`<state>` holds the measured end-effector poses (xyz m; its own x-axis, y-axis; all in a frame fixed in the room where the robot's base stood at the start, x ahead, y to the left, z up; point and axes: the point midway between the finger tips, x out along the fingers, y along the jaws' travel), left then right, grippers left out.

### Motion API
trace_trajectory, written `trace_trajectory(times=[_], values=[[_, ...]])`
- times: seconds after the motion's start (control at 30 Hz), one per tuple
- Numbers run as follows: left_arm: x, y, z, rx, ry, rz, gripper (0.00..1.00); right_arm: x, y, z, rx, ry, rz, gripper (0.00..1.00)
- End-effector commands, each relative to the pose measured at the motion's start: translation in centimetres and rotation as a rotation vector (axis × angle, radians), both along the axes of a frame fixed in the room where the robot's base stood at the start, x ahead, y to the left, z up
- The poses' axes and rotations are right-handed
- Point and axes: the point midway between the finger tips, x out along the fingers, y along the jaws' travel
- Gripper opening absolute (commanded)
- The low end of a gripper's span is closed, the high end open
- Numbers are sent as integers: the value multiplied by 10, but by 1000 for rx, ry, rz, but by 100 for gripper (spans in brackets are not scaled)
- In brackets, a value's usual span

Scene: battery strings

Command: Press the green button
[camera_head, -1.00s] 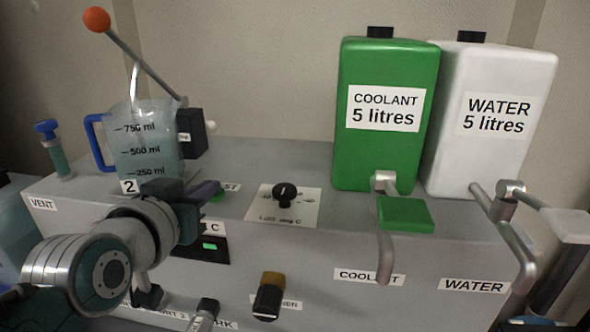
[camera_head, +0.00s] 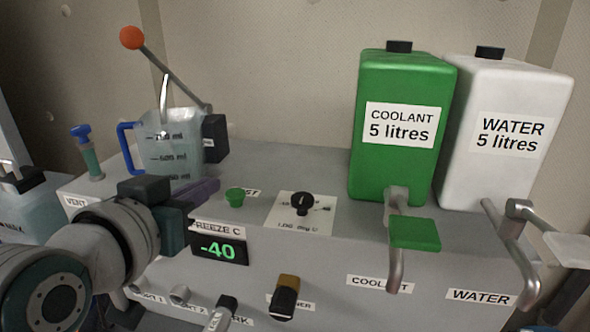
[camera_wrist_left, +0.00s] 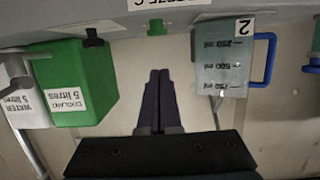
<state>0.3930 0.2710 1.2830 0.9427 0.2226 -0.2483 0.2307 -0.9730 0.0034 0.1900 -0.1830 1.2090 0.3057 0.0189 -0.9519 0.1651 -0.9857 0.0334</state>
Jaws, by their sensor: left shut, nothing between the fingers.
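The green button (camera_head: 235,194) is a small round cap on top of the grey console, beside a label ending in "ST" that is partly hidden. It also shows in the left wrist view (camera_wrist_left: 156,28). My left gripper (camera_head: 217,183) has its dark purple fingers closed together and empty. Its tips are just left of the button in the head view, apart from it. In the left wrist view the fingertips (camera_wrist_left: 160,72) point toward the button, with a gap between. My right gripper is not seen.
A jug (camera_head: 173,150) stands behind my left gripper. A display (camera_head: 220,249) reads -40. A black knob (camera_head: 302,203) sits right of the button. Green coolant (camera_head: 372,165) and white water (camera_head: 470,175) tanks with levered taps stand at the right.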

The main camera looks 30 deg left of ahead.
Motion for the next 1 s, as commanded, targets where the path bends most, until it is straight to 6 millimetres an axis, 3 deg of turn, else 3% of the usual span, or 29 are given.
trace_trajectory(times=[0.23, 0.83, 1.0], values=[[-28, -6, 7, 1, 1, 1, 0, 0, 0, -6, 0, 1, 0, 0], [-32, -8, 9, 0, 1, -1, 0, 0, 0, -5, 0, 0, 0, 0], [-39, -23, -5, -13, 113, -64, 0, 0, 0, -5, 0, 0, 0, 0]])
